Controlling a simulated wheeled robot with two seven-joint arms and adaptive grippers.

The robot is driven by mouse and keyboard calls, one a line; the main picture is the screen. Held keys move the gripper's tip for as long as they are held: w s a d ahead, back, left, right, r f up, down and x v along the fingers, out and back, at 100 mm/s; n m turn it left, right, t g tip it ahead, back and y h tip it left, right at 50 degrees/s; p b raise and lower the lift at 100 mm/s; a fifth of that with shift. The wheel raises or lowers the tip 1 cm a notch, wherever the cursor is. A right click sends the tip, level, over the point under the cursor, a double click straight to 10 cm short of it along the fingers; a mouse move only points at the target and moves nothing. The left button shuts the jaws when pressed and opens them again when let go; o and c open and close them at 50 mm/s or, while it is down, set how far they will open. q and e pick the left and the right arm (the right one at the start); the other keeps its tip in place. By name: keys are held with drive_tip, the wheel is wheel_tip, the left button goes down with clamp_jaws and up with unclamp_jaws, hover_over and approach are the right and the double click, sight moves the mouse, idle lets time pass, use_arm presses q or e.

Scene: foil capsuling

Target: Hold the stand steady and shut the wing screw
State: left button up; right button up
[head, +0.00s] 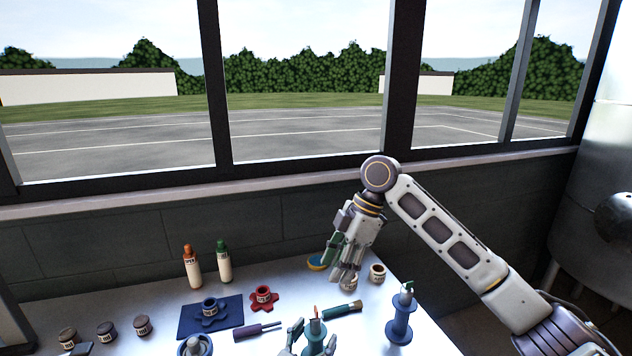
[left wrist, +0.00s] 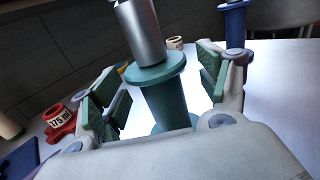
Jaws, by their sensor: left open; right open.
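A teal stand (head: 315,331) is at the front edge of the head view, with a small orange piece at its top. In the left wrist view the teal stand (left wrist: 168,98) has a round flange, and a silver cylinder (left wrist: 137,32) rises above it. My left gripper (head: 309,338) is open, with its green-padded fingers on either side of the stand; the left wrist view shows a gap at each side. My right gripper (head: 341,266) is open, fingers down, over the table's far right part, behind the teal stand. I cannot make out a wing screw clearly.
A blue stand (head: 401,320) is to the right, another blue one (head: 195,346) to the left. A dark green tool (head: 342,311) and a purple-handled screwdriver (head: 256,330) lie nearby. A blue mat (head: 190,321), a red holder (head: 264,301), two bottles and small jars (head: 377,273) also occupy the table.

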use_arm(q)
drive_tip(key=shift+v, duration=4.35)
drive_tip(key=shift+s+a+r, duration=0.1)
drive_tip(key=shift+s+a, duration=0.1)
drive_tip(key=shift+s, duration=0.35)
drive_tip(key=shift+v, duration=0.85)
drive_tip(key=shift+a, duration=0.15)
wheel_tip(320, 180, up, 9)
drive_tip(key=p, duration=0.9)
drive_tip(key=shift+r+p, duration=0.45)
drive_tip(key=shift+p, duration=0.15)
